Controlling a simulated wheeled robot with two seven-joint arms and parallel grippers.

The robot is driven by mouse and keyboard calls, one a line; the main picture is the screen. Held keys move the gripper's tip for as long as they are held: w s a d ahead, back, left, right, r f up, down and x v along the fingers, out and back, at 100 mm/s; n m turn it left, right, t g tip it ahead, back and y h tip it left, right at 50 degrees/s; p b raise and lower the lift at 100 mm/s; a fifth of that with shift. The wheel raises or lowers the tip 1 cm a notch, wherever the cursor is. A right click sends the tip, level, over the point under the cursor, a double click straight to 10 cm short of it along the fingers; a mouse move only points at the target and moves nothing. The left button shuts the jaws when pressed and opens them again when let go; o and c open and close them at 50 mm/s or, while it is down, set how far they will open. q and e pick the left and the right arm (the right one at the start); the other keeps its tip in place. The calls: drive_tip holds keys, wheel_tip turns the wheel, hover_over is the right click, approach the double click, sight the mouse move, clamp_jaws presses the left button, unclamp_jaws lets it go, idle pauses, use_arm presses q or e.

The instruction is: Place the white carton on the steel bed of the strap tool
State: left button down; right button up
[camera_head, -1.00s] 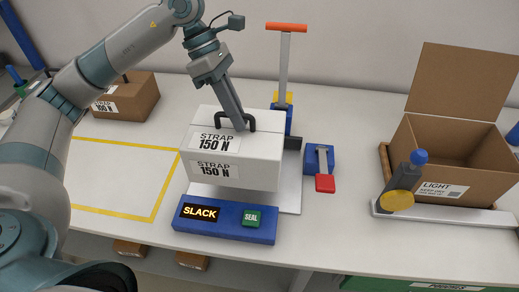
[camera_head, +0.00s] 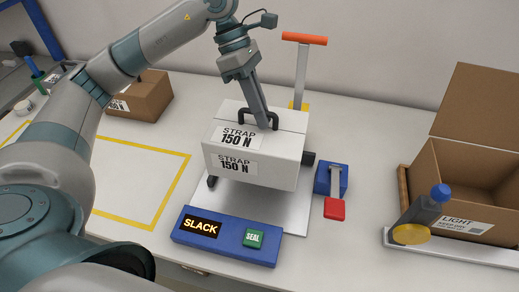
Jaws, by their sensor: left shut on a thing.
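The white carton (camera_head: 285,165) carries "STRAP 150 N" labels and a black handle on top. My left gripper (camera_head: 262,122) comes down from above and is shut on the handle. The carton is upright, over the steel bed (camera_head: 278,213) of the strap tool; its bare front part shows below the carton. I cannot tell whether the carton's underside touches the bed. The tool's blue front panel (camera_head: 225,235) shows "SLACK" and a green SEAL button (camera_head: 254,238). A tall lever with an orange handle (camera_head: 304,39) stands behind. My right gripper is not in view.
A blue block with a red-tipped lever (camera_head: 333,208) sits right of the bed. An open brown box marked LIGHT (camera_head: 480,190) stands at the right, with a blue-capped grey tool (camera_head: 424,210) before it. A brown carton (camera_head: 150,95) stands left, behind a yellow-outlined area.

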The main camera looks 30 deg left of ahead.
sight(261, 134)
use_arm(q)
wheel_tip(261, 134, down, 5)
drive_tip(key=shift+r+p, duration=0.15)
drive_tip(key=shift+p, duration=0.75)
drive_tip(key=shift+f, duration=0.45)
drive_tip(key=shift+f+p, duration=0.4)
drive_tip(key=shift+f, duration=0.25)
drive_tip(key=shift+f+p, duration=0.35)
drive_tip(key=shift+f, duration=0.85)
drive_tip(key=c, duration=1.9)
unclamp_jaws()
drive_tip(key=shift+f, duration=0.1)
drive_tip(key=shift+o, duration=0.4)
drive_tip(key=shift+s, duration=0.1)
